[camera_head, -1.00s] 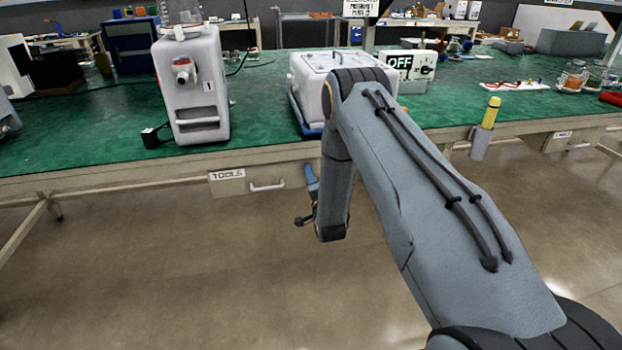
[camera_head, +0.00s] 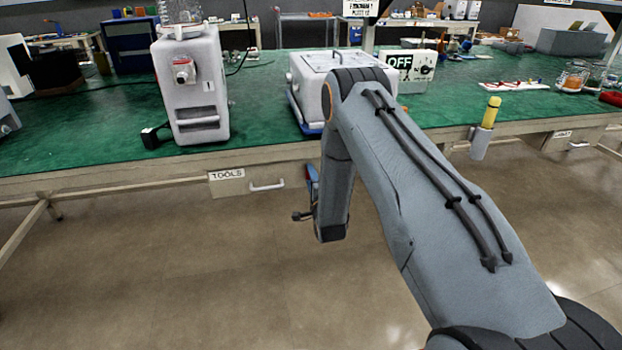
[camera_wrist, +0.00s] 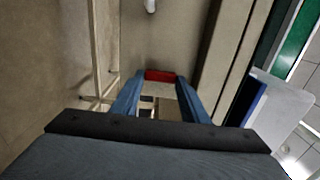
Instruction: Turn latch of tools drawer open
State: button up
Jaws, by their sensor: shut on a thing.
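The tools drawer (camera_head: 242,187) is in the bench front in the head view, with a white TOOLS label (camera_head: 227,174) and a pale handle (camera_head: 267,186). It looks closed. A red piece, apparently its latch, lies between my blue fingertips in the wrist view (camera_wrist: 158,75). My gripper (camera_head: 312,174) is right of the drawer handle, at the bench front, and is shut on this red latch. My arm hides part of the gripper in the head view. The latch's exact angle is hard to tell. A pale handle end shows at the top of the wrist view (camera_wrist: 150,6).
Above, the green bench top (camera_head: 90,125) holds a white pump marked 1 (camera_head: 193,95), a white box unit (camera_head: 312,75) and an OFF switch box (camera_head: 408,68). A yellow tool (camera_head: 490,112) stands in a holder at the bench edge. The floor (camera_head: 150,280) in front is clear.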

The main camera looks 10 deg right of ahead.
jog(key=o, duration=1.1)
jog(key=shift+c, duration=0.2)
jog(key=s, duration=0.8)
jog(key=shift+w, duration=0.1)
